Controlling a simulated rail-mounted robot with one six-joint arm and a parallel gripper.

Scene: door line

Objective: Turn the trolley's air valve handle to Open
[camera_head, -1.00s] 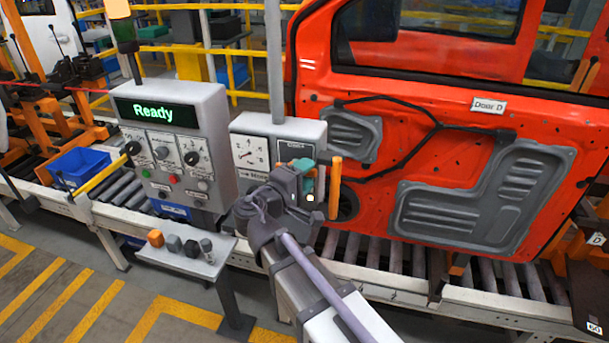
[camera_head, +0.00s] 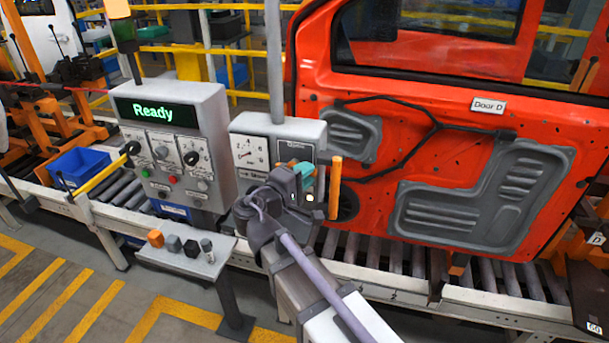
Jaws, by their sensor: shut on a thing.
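The air valve box (camera_head: 274,128) is a light grey panel left of the orange door, with a round-needle gauge (camera_head: 249,154) on its left half. A small label (camera_head: 297,145) sits at its upper right, too small to read surely. A teal handle (camera_head: 305,173) shows in front of the box's right half, mostly covered by my gripper. My gripper (camera_head: 302,186) is dark grey and shut on this handle. The handle's exact angle and its pivot are hidden behind the jaws.
An orange upright bar (camera_head: 335,187) stands close to the right of my gripper, before the orange door (camera_head: 440,140). A control panel (camera_head: 175,150) reading "Ready" stands to the left. A small shelf (camera_head: 190,256) with several knobs is below, left of my arm.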

